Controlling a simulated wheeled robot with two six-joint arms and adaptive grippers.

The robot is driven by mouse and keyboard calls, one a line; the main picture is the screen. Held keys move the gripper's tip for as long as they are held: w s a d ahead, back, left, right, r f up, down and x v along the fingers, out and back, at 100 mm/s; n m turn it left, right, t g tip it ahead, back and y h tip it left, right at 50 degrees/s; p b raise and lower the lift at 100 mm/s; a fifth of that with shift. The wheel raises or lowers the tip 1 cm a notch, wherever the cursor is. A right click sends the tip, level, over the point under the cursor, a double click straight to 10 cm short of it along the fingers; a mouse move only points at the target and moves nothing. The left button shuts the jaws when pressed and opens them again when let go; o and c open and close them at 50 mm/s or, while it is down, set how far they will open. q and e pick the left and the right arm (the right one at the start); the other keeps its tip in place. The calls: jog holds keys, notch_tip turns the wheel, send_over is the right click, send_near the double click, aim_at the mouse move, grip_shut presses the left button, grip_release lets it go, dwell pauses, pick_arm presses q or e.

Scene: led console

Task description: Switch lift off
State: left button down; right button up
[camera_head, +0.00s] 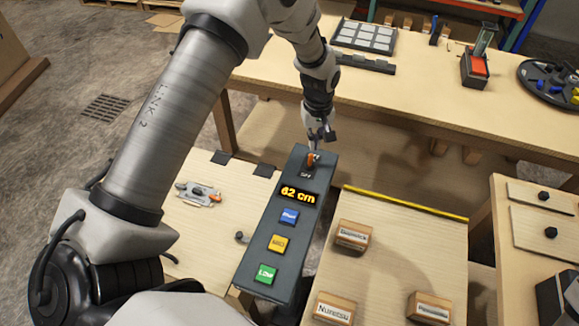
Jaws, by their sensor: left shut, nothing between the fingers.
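The dark console (256,247) stands in the middle of the view, with its long side running away from me. At its far end is an orange switch lever (310,159) with "OFF" printed on the near side of it; the label on the far side is partly hidden. Below it a display (298,197) reads "62 cm" in lit yellow digits. Blue, yellow and green buttons follow toward me. My left gripper (313,147) points down at the far end of the console, shut, with its fingertips just beyond the lever. I cannot tell whether they touch it. My right gripper is not in view.
A wooden board (385,262) with several labelled wooden blocks lies right of the console. A long workbench (430,92) with a grey tray, a red device and a round dark tray stands behind.

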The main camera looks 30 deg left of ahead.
pick_arm(q)
jog(key=shift+f, duration=0.2)
jog(key=shift+f, duration=0.3)
jog(key=shift+s+d, duration=0.1)
jog(key=shift+s, duration=0.25)
jog(key=shift+s+d, duration=0.15)
jog(key=shift+s, duration=0.5)
jog(key=shift+r, duration=0.1)
notch_tip(320, 180, up, 7)
jog(key=p, duration=0.5)
jog(key=shift+w+p, duration=0.4)
